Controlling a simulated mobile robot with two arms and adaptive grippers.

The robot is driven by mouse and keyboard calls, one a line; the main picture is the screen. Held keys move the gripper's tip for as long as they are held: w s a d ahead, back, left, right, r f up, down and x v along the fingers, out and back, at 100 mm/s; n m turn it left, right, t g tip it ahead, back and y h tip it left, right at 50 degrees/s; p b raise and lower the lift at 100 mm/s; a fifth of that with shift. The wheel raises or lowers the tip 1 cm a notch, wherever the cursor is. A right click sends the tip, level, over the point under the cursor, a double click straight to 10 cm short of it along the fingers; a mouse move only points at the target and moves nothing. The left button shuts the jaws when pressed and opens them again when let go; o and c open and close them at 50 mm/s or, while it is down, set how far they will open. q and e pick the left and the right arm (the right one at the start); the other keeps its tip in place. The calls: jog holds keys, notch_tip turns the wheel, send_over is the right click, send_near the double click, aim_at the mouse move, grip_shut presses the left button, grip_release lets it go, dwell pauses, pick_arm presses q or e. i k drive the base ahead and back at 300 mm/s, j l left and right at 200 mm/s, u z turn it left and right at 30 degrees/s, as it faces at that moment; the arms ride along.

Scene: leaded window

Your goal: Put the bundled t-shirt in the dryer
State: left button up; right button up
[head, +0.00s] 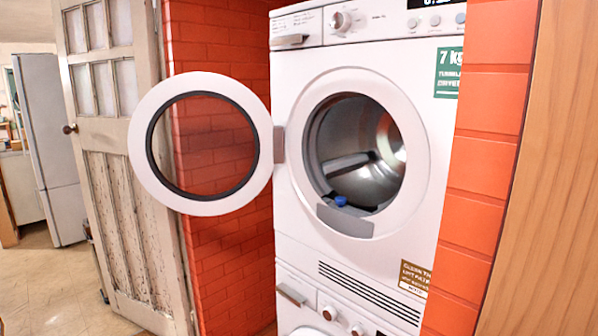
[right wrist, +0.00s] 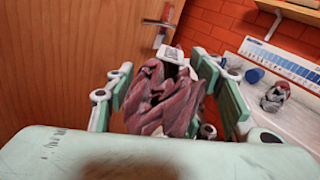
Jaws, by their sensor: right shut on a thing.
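The dryer (head: 437,180) is white and stands in the head view, right of centre. Its round door (head: 150,165) is swung wide open to the left. The metal drum (head: 365,180) shows through the opening, with a small blue thing (head: 341,201) at its lower front. The bundled t-shirt (right wrist: 157,105), dark red and grey, is between the fingers of my right gripper (right wrist: 165,85) in the right wrist view. The gripper is shut on it. Neither gripper shows in the head view, and the dryer is not seen in the wrist view.
An orange brick wall (head: 480,190) and a wooden panel (head: 550,180) flank the dryer's right. A worn door (head: 110,150) stands at left. In the wrist view, a white surface (right wrist: 300,118) holds a blue cup (right wrist: 254,75) and a small crumpled bundle (right wrist: 275,97).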

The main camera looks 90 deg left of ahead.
aim_at(268, 138)
jog(key=k+j+u, duration=0.15)
jog(key=j, duration=0.15)
jog(key=k+j+u, duration=0.25)
jog(key=j, duration=0.35)
jog(key=k+j+u, duration=0.25)
jog(key=j, duration=0.4)
